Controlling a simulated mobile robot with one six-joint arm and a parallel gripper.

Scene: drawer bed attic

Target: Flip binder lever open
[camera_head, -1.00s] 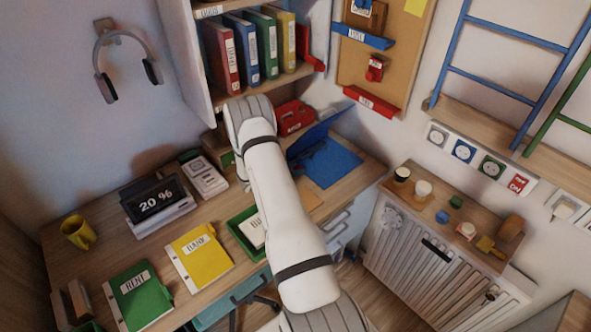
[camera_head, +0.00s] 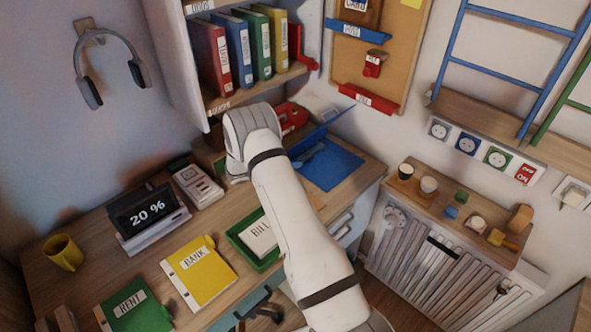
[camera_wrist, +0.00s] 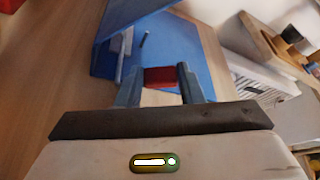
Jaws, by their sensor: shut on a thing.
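A blue binder lies open on the desk in the head view (camera_head: 338,170), its cover standing up at the back. In the wrist view the blue binder (camera_wrist: 193,48) lies ahead, with a grey metal piece (camera_wrist: 126,44) and a small dark mark on it. My gripper (camera_wrist: 160,77) is over the binder's near part, its two blue-grey fingers on either side of a small red piece (camera_wrist: 159,77). The gripper is shut on this piece; whether it is the lever's tip, I cannot tell. In the head view, my arm hides most of the gripper.
A green tray (camera_head: 240,244) with a BILLS paper, a yellow BANK folder (camera_head: 200,271) and a green RENT folder (camera_head: 138,309) lie along the desk. Upright binders (camera_head: 238,50) fill the shelf above. A radiator shelf (camera_head: 460,216) with small items is at the right.

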